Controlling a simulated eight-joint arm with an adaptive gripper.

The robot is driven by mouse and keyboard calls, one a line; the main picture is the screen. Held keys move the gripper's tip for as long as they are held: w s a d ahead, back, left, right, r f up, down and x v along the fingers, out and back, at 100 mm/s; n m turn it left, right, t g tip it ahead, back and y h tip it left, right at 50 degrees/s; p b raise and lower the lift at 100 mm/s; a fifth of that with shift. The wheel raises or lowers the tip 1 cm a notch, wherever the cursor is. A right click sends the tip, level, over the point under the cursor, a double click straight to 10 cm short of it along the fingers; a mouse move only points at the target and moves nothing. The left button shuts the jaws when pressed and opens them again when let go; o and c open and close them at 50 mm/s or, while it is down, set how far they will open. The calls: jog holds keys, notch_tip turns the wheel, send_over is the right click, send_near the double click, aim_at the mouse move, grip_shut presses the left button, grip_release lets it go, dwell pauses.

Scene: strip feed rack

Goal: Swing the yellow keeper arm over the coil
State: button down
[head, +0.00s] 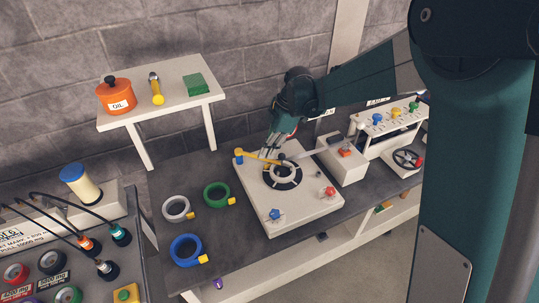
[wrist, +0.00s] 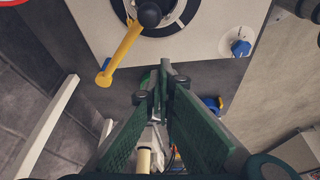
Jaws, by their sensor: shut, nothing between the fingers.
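The yellow keeper arm (head: 260,157) lies across the back left of the pale feed plate (head: 300,214). Its outer end is beside a small blue block (head: 238,160). Its inner end reaches a black ball knob (head: 282,157), which overlaps the edge of the pale coil (head: 284,174) on a dark disc. In the wrist view the yellow arm (wrist: 124,50) runs from lower left up to the black knob (wrist: 149,13); the coil is partly cut off. My gripper (head: 270,153) is shut and empty, close behind the keeper arm; contact is unclear. Its fingertips show in the wrist view (wrist: 162,85).
A blue knob (head: 275,215) and a red knob (head: 329,192) stand on the plate. A white box (head: 342,161) is to its right. White (head: 166,211), green (head: 207,198) and blue (head: 176,254) coils lie on the bench at left. A raised shelf (head: 175,102) stands behind.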

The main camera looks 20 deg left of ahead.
jog(key=v, duration=0.8)
jog(key=shift+w+a, duration=0.35)
jog(key=shift+d+r, duration=0.1)
jog(key=shift+r, duration=0.05)
jog(key=s+d+r+m+t+b, duration=0.1)
jog(key=s+d+r+m+t, duration=0.2)
jog(key=d, duration=0.6)
jog(key=s+d+r+m, duration=0.25)
jog(key=d+m, duration=0.25)
jog(key=d, duration=0.3)
jog(key=s+d+r+m+t+b, duration=0.1)
jog(key=s+d+r+m+t, duration=0.2)
jog(key=d, duration=0.6)
jog(key=s+d+f+m+t+h, duration=0.1)
jog(key=s+d+f+m, duration=0.1)
jog(key=s+d+m, duration=0.5)
jog(key=s+d+f+m+t+h+b, duration=0.1)
jog(key=s+d+f+m+t+h, duration=0.1)
jog(key=s+d+m, duration=0.5)
jog(key=s+d, duration=0.3)
jog(key=d, duration=0.4)
jog(key=shift+t+b, duration=0.3)
